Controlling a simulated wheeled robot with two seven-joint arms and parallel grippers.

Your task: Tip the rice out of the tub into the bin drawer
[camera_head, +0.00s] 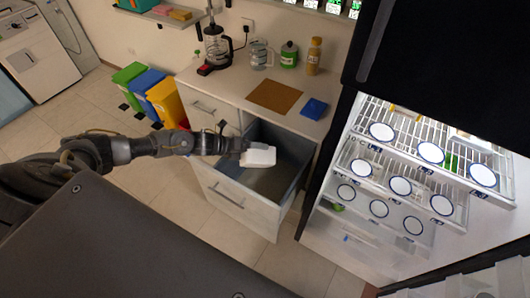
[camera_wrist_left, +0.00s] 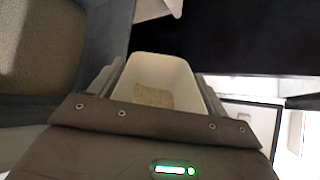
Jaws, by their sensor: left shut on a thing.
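The white tub (camera_head: 260,156) is held over the open bin drawer (camera_head: 232,191), inside its outline in the head view. My left gripper (camera_head: 243,153) is shut on the tub. In the wrist view its two fingers flank the tub (camera_wrist_left: 188,78), and the tub's open mouth shows. A patch of beige rice (camera_wrist_left: 153,96) lies inside at the bottom. How far the tub is tilted is hard to tell. The drawer's grey wall (camera_wrist_left: 108,35) and brownish floor show at the left of the wrist view. The drawer floor looks bare. My right gripper is not in view.
The counter (camera_head: 232,84) above the drawer holds a coffee maker (camera_head: 217,48), jars, a brown mat (camera_head: 274,96) and a blue item (camera_head: 314,109). An open fridge with racks of plates (camera_head: 400,185) stands right of the drawer. Coloured bins (camera_head: 148,85) stand at the left.

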